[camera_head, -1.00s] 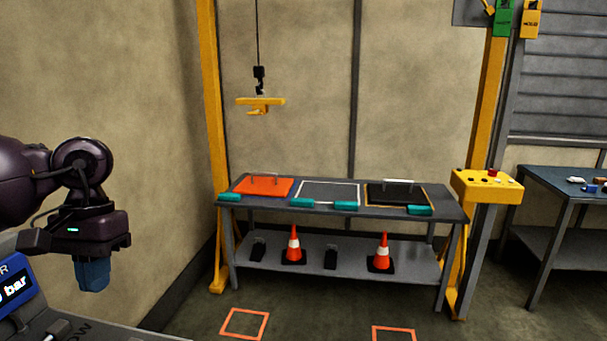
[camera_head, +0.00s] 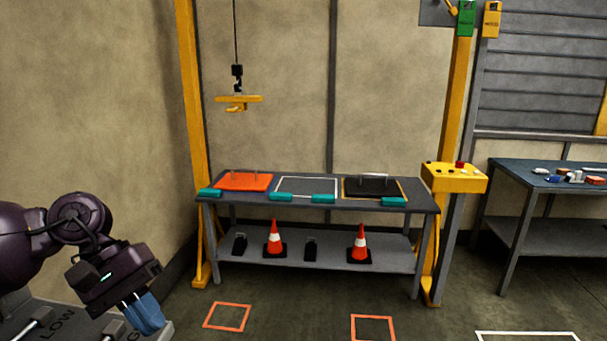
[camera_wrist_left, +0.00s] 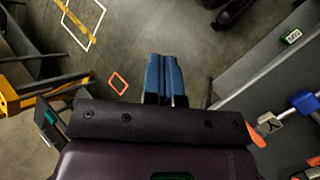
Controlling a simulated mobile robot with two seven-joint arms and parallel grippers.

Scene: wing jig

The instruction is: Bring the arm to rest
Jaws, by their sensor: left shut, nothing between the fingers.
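My left gripper (camera_head: 146,315) is at the lower left of the head view, with dark purple links and blue fingers. It points down and to the right, close to a grey panel with lettering. In the left wrist view its blue fingers (camera_wrist_left: 164,76) are together with nothing between them, over bare floor.
A grey panel (camera_head: 60,318) with levers lies beside my left gripper. A workbench (camera_head: 318,207) with orange and black plates stands ahead, under a yellow hanging hook beam (camera_head: 239,99). A yellow control box (camera_head: 455,178) and a blue-topped table (camera_head: 510,180) stand right. Floor between is clear.

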